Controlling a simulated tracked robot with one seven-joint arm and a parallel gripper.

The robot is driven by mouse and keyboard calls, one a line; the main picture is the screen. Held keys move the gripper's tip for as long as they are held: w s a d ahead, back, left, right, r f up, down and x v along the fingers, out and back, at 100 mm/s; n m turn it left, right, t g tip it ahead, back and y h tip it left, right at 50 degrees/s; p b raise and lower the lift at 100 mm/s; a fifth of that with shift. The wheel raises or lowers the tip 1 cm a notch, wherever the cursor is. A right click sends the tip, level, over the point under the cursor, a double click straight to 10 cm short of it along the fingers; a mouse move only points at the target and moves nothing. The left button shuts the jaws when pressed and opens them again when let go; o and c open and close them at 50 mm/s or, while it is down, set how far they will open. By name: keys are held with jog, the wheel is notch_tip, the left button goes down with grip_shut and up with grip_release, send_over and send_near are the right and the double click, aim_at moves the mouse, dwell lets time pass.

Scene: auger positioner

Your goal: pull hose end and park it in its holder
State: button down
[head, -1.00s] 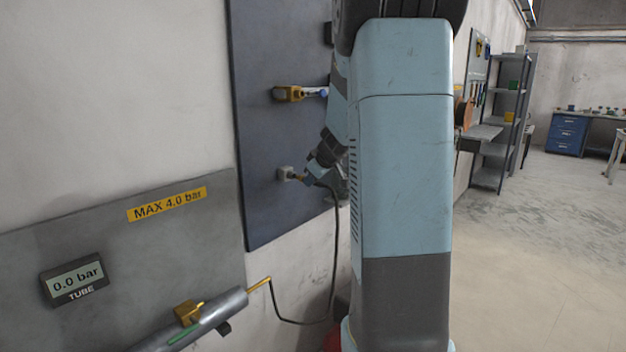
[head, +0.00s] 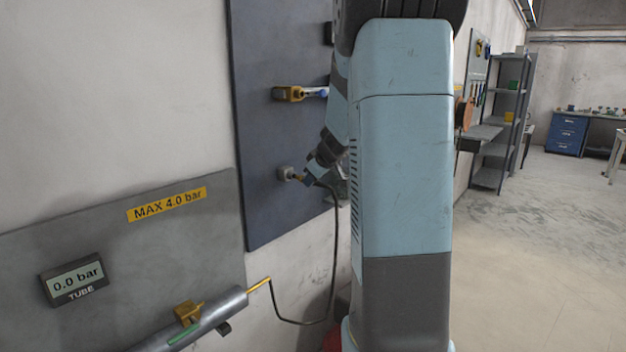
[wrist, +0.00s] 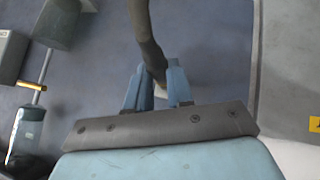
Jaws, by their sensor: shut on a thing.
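My gripper (head: 312,180) is beside the dark wall panel, and its blue fingers (wrist: 155,88) are shut on the end of the black hose (head: 336,230). In the wrist view the hose (wrist: 145,35) runs away from between the fingers, with a small pale part there. In the head view a small brass-coloured tip shows between my gripper and a grey fitting (head: 285,173) on the panel. I cannot tell whether the tip touches or sits in it. The hose hangs down and loops to a brass stub on the grey tube (head: 225,305). I cannot identify the holder for certain.
A yellow valve-like part (head: 290,93) with a blue-tipped rod is on the dark panel (head: 270,130) above the fitting. A gauge (head: 76,280) reads 0.0 bar. My arm hides the panel's right side. Open floor (head: 520,260) lies at right.

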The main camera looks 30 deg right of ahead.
jog(key=shift+w+a, duration=0.25)
jog(key=shift+w, duration=0.45)
jog(key=shift+w+a, duration=0.25)
jog(key=shift+w, duration=0.4)
jog(key=c, duration=0.9)
grip_release()
jog(key=v, duration=1.3)
jog(key=shift+s+r, duration=0.2)
jog(key=shift+r, duration=0.05)
